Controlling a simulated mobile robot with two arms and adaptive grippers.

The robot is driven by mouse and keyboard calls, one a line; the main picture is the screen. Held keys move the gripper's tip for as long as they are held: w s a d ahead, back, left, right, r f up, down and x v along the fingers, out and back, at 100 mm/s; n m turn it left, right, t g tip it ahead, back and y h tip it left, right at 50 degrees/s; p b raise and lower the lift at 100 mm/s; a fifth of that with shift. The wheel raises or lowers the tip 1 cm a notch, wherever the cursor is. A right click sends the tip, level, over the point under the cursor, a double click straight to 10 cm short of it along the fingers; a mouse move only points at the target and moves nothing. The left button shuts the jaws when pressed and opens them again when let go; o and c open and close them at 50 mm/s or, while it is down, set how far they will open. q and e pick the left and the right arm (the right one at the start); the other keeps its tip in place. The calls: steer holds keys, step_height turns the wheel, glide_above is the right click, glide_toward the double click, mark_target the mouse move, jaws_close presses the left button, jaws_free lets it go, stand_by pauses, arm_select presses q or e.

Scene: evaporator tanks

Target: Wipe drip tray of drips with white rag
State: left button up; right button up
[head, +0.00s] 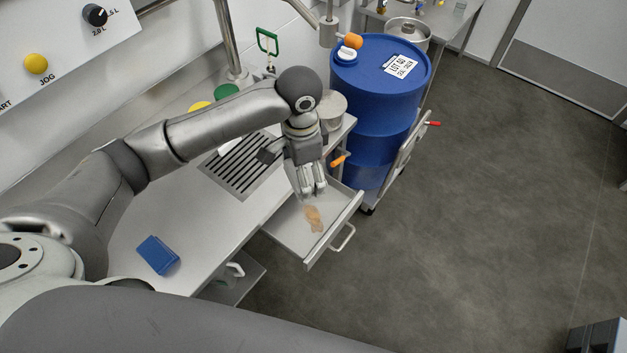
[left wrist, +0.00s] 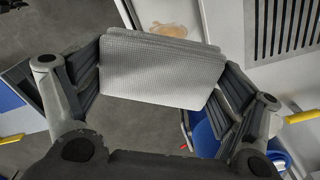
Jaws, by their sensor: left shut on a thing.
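The drip tray (head: 285,228) is a shallow light-grey drawer pulled out below the counter, with a handle at its front. A tan, irregular drip stain (head: 313,218) lies on its floor; it also shows at the top of the left wrist view (left wrist: 168,28). My left gripper (head: 313,192) points down over the tray, just behind the stain in the head view. In the left wrist view, its fingers (left wrist: 160,85) are shut on the white rag (left wrist: 160,70), a folded, textured cloth. I cannot tell whether the rag touches the tray. My right gripper is not in view.
A slotted grate (head: 240,165) is set in the counter behind the tray. A blue drum (head: 375,110) stands close to the tray's right. A blue block-like item (head: 158,255) lies on the counter at front left. The floor (head: 480,210) to the right is clear.

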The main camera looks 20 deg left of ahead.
arm_select(q)
steer(key=w+f+m+b, duration=0.2)
steer(key=f+m, duration=0.4)
steer(key=f, duration=0.2)
steer(key=w+f+m+b, duration=0.2)
steer(key=f+m, duration=0.3)
steer(key=f, duration=0.3)
steer(key=shift+w+d+m, duration=0.3)
steer(key=shift+w+m, duration=0.05)
steer(key=shift+m, duration=0.05)
